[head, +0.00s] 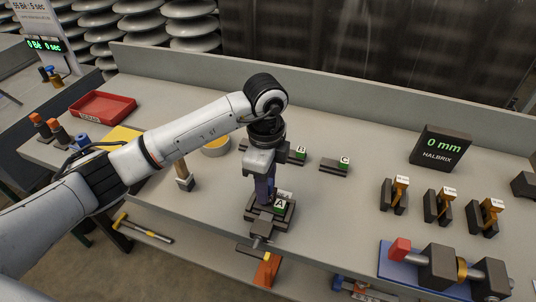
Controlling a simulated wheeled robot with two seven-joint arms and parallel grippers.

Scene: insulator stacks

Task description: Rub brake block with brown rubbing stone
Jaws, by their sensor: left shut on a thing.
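My left gripper (263,180) reaches down over a dark block marked A (282,206), in a dark holder near the front of the bench. It is shut on a narrow dark bluish piece (264,194), mostly hidden by the fingers. I cannot tell whether that piece is the brown rubbing stone, or whether it touches the block. Two similar dark blocks, marked B (298,158) and C (335,166), lie behind to the right. A brown-handled tool with a pale base (184,178) stands to the left. My right gripper is out of view.
A red tray (102,107) and a yellow sheet (122,138) are at left. A display reading 0 mm (440,147) stands at back right. Several black holders with orange-brown tops (438,205) and a blue mat (396,270) are at right.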

